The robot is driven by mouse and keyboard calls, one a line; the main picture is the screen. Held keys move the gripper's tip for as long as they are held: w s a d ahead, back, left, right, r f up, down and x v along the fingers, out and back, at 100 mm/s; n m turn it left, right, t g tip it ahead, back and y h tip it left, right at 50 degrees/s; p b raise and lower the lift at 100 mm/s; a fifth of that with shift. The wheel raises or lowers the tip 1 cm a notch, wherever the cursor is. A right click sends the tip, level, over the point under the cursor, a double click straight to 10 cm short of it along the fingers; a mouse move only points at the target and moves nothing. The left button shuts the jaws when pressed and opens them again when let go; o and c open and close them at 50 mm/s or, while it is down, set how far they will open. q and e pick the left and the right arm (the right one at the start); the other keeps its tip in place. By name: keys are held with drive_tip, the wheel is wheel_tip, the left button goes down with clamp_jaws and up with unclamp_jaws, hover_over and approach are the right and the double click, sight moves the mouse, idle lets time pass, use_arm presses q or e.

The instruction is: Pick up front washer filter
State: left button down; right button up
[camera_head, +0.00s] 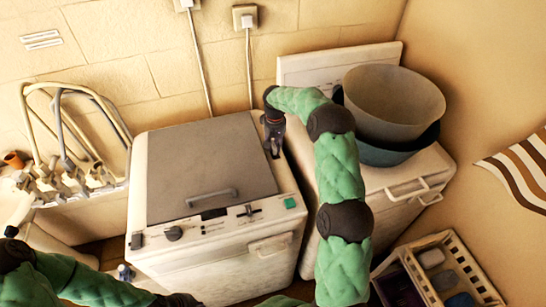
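The washer (165,268) is a pale top-loading machine with a grey lid (205,165) and a control panel along its front edge. I cannot pick out the front washer filter for certain; it may be hidden or too small. My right gripper (274,150) is dark and points down at the washer's right rear edge, by the gap to the neighbouring unit. Its fingertips are too small to tell open from shut, and I see nothing clearly held. My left gripper (180,300) shows only as a dark part at the bottom edge, in front of the washer.
A pale unit (410,190) to the right carries stacked grey and teal basins (395,98). A white crate (462,262) with items stands at lower right. Taps and hoses (65,180) are at left, and sockets (245,17) with cables hang on the wall.

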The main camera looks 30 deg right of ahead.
clamp_jaws()
